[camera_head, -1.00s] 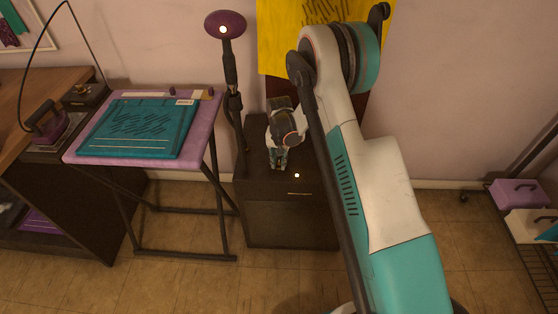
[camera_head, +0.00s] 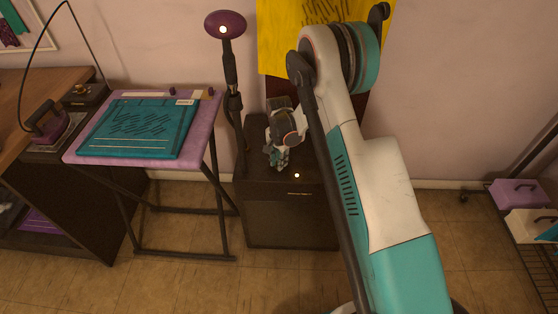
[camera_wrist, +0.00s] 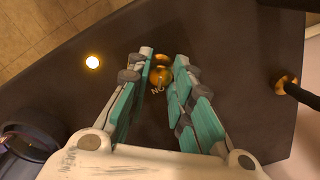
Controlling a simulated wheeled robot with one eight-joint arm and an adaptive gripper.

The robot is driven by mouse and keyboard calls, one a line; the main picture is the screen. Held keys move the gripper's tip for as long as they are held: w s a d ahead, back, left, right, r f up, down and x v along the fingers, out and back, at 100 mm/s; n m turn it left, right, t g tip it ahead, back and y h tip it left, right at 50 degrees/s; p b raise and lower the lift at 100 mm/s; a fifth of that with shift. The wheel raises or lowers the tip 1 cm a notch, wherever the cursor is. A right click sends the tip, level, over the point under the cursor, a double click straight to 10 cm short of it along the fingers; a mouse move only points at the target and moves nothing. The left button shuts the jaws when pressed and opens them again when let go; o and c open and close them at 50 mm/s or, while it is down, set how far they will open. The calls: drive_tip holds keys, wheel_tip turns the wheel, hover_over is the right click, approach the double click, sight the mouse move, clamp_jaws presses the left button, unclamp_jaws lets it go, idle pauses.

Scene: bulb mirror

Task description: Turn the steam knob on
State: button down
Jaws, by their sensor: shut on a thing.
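The small brass knob (camera_wrist: 161,75) sits on top of a dark cabinet (camera_head: 290,225). In the wrist view it lies between the fingertips of my gripper (camera_wrist: 164,60), which is shut on it. Light lettering that reads "ON" upside down is on the cabinet top beside the knob. In the head view my gripper (camera_head: 281,164) points down at the cabinet top and hides the knob. A small round light (camera_wrist: 92,62) glows near the cabinet's front edge; it also shows in the head view (camera_head: 297,175).
A black stand with a purple head (camera_head: 225,25) rises at the cabinet's left. Left of it is a purple ironing table (camera_head: 75,155) with a folded teal cloth (camera_head: 145,128). An iron (camera_head: 45,125) rests farther left. A brass fitting (camera_wrist: 285,84) with a dark rod is at the wrist view's right.

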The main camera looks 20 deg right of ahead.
drive_tip(key=c, duration=1.4)
unclamp_jaws()
wheel_tip(320, 180, up, 12)
drive_tip(key=shift+r, duration=0.1)
